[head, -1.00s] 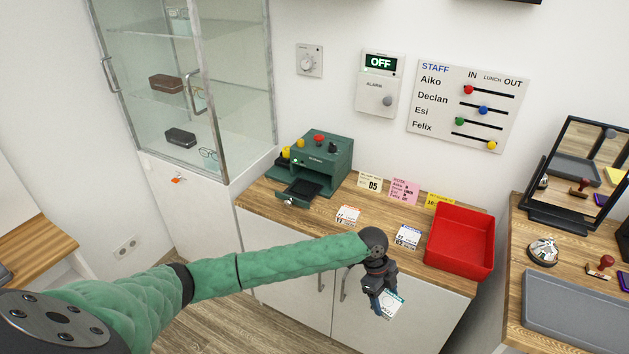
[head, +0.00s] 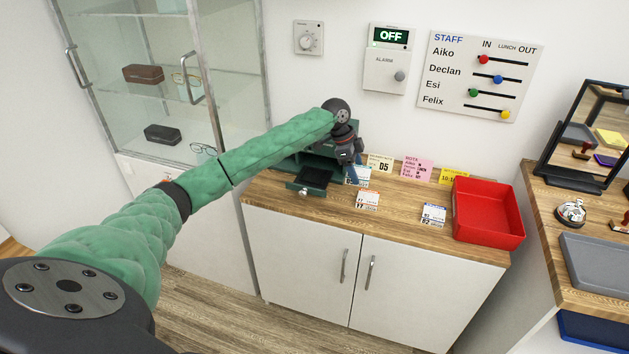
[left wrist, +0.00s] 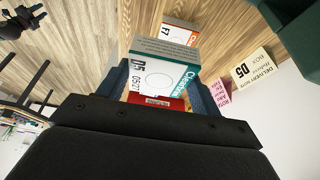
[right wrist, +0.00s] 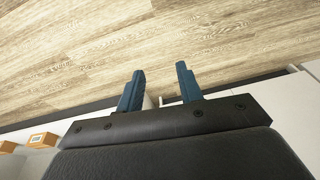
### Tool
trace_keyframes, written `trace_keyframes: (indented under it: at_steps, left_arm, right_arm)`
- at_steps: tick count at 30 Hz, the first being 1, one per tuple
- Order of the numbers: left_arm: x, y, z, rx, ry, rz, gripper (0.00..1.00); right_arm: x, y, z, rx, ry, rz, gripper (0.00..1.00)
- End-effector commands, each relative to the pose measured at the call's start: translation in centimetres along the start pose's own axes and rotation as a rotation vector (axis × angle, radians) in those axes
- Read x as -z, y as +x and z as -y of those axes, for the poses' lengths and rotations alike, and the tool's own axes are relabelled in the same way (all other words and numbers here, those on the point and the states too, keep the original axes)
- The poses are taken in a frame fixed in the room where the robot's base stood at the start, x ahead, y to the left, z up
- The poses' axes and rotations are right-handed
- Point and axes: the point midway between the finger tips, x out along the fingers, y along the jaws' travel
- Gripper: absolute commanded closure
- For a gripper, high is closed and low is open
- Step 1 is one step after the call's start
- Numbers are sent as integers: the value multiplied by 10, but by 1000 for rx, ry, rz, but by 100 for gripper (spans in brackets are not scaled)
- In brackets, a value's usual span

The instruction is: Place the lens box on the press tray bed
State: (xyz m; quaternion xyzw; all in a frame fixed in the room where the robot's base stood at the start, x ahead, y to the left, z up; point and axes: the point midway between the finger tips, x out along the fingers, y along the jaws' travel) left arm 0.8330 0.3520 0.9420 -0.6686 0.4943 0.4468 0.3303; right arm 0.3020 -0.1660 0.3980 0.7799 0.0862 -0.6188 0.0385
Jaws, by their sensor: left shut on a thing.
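My left gripper (head: 353,172) is shut on a white and teal lens box (head: 358,178), just right of the green press (head: 292,164) and above the wooden counter. In the left wrist view the box (left wrist: 160,75) sits between the blue fingers and reads "D5 05-27". My arm and gripper hide much of the press. Its dark tray bed (head: 314,177) is pulled out at the front and looks empty. My right gripper (right wrist: 160,70) is open and empty, over the floor in its wrist view; it is not in the head view.
Two more small boxes, one with orange (head: 368,199) and one with blue (head: 433,214), sit on the counter (head: 400,203). Cards, including a cream "D5" card (head: 380,164), stand behind them. A red bin (head: 488,210) is at the right end. A glass cabinet (head: 150,100) stands left.

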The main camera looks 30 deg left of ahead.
Motion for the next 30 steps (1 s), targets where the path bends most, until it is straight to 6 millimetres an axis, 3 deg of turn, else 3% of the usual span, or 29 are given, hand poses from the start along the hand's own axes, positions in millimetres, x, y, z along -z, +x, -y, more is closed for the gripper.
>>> trace_keyframes:
  at_steps: [3, 6, 12, 21, 30]
  left_arm:
    - [-33, -47, 31, 86, -198, 0, 58]
    - [-56, -81, 50, 167, -394, 1, 58]
    - [-87, -120, 68, 312, -744, 1, 58]
    - [-108, -143, 77, 496, -1186, 0, 58]
    - [-112, -143, 77, 574, -1385, 0, 58]
  right_arm:
    - [22, -28, 4, 5, 3, -16, 64]
    - [39, -55, 6, 9, 4, -17, 64]
    - [56, -96, 8, 12, 4, 6, 64]
    - [60, -130, 9, 15, 3, 65, 64]
    - [54, -133, 9, 15, 2, 101, 64]
